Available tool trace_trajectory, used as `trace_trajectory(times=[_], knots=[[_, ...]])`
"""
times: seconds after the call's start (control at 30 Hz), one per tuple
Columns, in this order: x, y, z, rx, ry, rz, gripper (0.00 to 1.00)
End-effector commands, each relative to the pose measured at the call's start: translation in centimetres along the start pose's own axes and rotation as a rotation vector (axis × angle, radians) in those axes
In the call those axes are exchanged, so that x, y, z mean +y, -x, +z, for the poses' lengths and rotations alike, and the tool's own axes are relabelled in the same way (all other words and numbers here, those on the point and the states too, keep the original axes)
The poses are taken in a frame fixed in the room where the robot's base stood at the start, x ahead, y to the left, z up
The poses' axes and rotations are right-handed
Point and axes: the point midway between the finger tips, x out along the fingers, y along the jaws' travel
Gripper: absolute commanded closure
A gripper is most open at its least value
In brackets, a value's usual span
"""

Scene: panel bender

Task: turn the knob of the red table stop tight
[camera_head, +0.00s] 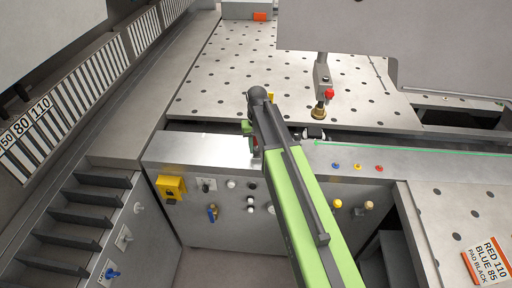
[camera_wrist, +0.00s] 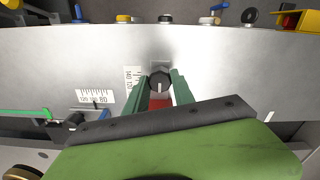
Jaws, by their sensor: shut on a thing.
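The red table stop (camera_wrist: 157,104) shows as a small red patch between my fingers in the wrist view. Its dark round knob (camera_wrist: 160,75), with a light mark on it, stands at the fingertips. My gripper (camera_wrist: 160,84) is shut on the knob, one green finger at each side. In the head view my gripper (camera_head: 249,136) is at the table's front rail, and my arm hides the stop and the knob there. Most of the stop's body is hidden below my gripper in the wrist view.
A printed scale (camera_wrist: 94,98) and a second scale plate beside the knob mark the rail. The front panel below carries a yellow box (camera_head: 171,187) and several knobs. The perforated table (camera_head: 225,75) is mostly clear. A red-knobbed post (camera_head: 329,94) stands behind, to the right.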

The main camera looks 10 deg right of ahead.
Motion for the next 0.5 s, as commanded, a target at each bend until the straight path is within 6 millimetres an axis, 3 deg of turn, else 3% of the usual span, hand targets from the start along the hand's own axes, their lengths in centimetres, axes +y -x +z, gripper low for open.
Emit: trace_trajectory(times=[0.33,0.37,0.5], knots=[[-0.01,-0.01,0.00,0.000,-0.003,0.000,1.00],[-0.02,-0.01,0.00,0.000,-0.003,0.000,0.66],[-0.02,-0.01,0.01,0.000,-0.002,0.000,0.48]])
